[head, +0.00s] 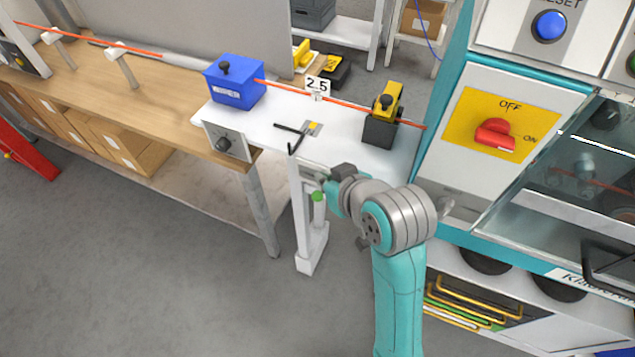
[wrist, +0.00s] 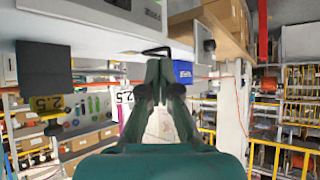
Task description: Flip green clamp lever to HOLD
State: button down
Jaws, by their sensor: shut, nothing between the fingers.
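A green knob (head: 318,197) sits on a pale upright handle below the front edge of the white bench in the head view; it is the only green lever-like part I can make out. No HOLD marking is readable. My gripper (wrist: 160,70) is shut and empty in the wrist view, its dark fingertips together. In the head view my gripper (head: 332,190) is beside the green knob, just to its right, at the bench edge. Contact between them cannot be told. I cannot clearly identify the green knob in the wrist view.
The white bench (head: 270,125) carries a blue box (head: 235,85), a black bent rod (head: 292,137) and a yellow-black clamp (head: 384,115). An orange cable (head: 345,103) runs above it. A machine panel with a red switch (head: 494,136) stands close on the right.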

aim_at(317, 192)
jog(key=x, duration=0.9)
jog(key=shift+w+f, duration=0.1)
jog(key=shift+s+d+f, duration=0.4)
jog(key=shift+s+f, duration=0.2)
jog(key=shift+s+d+f, duration=0.4)
jog(key=shift+s+f, duration=0.25)
jog(key=shift+s+d+n+g+y, duration=0.2)
jog(key=shift+n+g+y, duration=0.15)
jog(key=shift+n, duration=0.25)
jog(key=n+g+y, duration=0.1)
jog(key=d+n+g+y, duration=0.1)
jog(key=n, duration=0.1)
jog(key=shift+s+d, duration=0.1)
jog(key=shift+s, duration=0.25)
jog(key=shift+s+d, duration=0.25)
jog(key=shift+s, duration=0.05)
jog(key=shift+w+a, duration=0.1)
jog(key=shift+w, duration=0.05)
